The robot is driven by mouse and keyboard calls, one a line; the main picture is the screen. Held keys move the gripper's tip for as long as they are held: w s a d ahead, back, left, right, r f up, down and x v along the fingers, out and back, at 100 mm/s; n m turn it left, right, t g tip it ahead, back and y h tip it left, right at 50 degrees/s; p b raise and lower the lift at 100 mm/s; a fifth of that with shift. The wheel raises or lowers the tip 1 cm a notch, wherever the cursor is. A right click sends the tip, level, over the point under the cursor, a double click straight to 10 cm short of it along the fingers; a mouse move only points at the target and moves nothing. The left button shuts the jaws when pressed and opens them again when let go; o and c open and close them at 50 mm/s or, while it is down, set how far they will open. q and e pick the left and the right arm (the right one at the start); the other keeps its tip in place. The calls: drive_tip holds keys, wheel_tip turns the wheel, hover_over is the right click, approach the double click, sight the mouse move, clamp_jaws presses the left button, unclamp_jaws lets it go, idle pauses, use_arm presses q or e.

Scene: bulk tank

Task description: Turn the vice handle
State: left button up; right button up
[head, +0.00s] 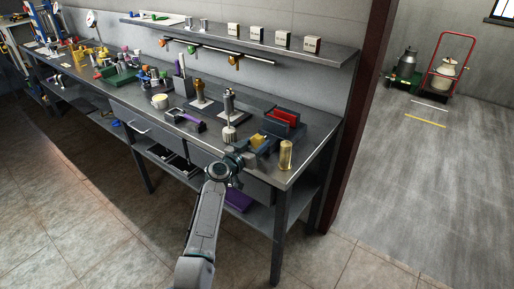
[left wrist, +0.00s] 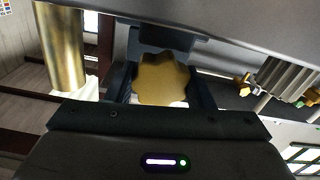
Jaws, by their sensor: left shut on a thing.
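The vice (head: 271,128) is a dark grey block with red inside its top, near the right end of the workbench. Its handle (head: 259,141) is a yellow lobed knob facing the bench's front edge. My left gripper (head: 247,150) reaches up to it from the front. In the left wrist view the handle (left wrist: 162,80) sits between the two dark fingers of the left gripper (left wrist: 161,88), which are shut on it. Part of the vice is hidden behind the gripper in the head view. My right gripper is not in view.
A brass cylinder (head: 286,155) stands close right of the handle, and also shows in the left wrist view (left wrist: 60,45). A shelf (head: 240,40) runs above.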

use_arm(q)
drive_tip(key=n+b, duration=0.1)
drive_tip(key=n, duration=0.1)
drive_tip(key=shift+f+n, duration=0.1)
drive_tip(key=shift+n, duration=0.3)
drive_tip(key=shift+n+b, duration=0.35)
drive_tip(key=shift+n, duration=0.35)
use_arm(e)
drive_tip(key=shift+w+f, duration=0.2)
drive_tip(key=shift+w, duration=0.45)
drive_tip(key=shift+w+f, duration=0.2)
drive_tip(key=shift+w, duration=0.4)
use_arm(q)
drive_tip(key=o, duration=1)
drive_tip(key=shift+c, duration=0.2)
drive_tip(key=shift+s+a, duration=0.2)
drive_tip(key=shift+s, duration=0.05)
drive_tip(key=b+v, duration=0.1)
drive_tip(key=v, duration=0.9)
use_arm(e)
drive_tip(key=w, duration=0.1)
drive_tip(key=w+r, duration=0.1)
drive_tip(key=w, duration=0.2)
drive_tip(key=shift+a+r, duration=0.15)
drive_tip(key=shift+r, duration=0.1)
